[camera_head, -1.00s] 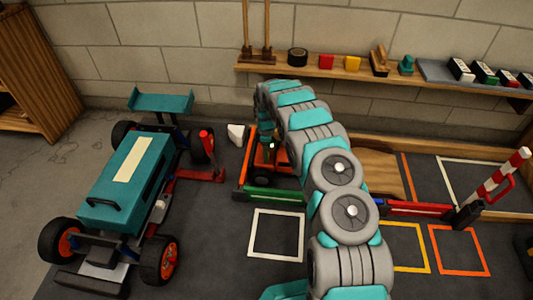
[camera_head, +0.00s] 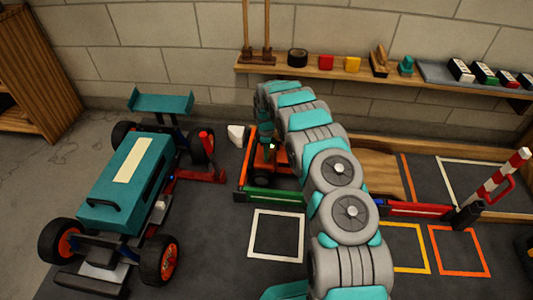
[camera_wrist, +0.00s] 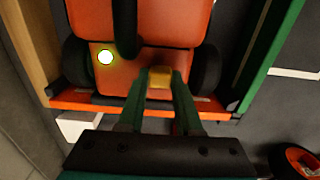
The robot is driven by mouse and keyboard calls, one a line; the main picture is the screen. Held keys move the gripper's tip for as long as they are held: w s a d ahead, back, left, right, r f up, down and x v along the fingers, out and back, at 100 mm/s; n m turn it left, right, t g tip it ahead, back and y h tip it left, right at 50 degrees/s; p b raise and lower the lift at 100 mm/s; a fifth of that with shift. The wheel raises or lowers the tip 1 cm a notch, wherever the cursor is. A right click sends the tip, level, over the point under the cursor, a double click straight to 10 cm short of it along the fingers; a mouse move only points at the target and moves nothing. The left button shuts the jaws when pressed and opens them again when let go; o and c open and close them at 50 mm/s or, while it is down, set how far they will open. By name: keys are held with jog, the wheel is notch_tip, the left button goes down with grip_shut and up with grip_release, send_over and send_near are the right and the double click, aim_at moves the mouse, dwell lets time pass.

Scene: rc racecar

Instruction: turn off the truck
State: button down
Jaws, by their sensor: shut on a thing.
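An orange truck (camera_head: 283,160) stands in a pen with red and green edges, partly hidden by my arm in the head view. In the wrist view, the orange truck body (camera_wrist: 170,22) fills the top middle, with a lit yellow-green round light (camera_wrist: 105,57) on its left part and a black bar across it. My gripper (camera_wrist: 160,78) is shut on a small yellow-tan knob (camera_wrist: 159,78) at the truck's near end. In the head view my gripper (camera_head: 267,138) is small and mostly hidden by my arm.
A large teal racecar (camera_head: 125,180) with orange wheels stands at the left. A green pen edge (camera_wrist: 262,55) runs beside the truck. A white block (camera_head: 236,132) lies by the pen's corner. A wooden shelf (camera_head: 325,73) holds small items. A red-and-white barrier post (camera_head: 505,172) stands at the right.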

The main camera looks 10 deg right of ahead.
dwell(0.9)
jog(key=shift+w+a+p, duration=0.15)
jog(key=shift+w+a, duration=0.1)
jog(key=shift+a, duration=0.4)
jog(key=shift+w+a+p, duration=0.15)
jog(key=shift+w+a, duration=0.05)
jog(key=shift+a, duration=0.45)
jog(key=c, duration=0.6)
grip_release()
jog(key=shift+o, duration=0.2)
notch_tip(320, 180, up, 8)
jog(key=shift+p, duration=0.4)
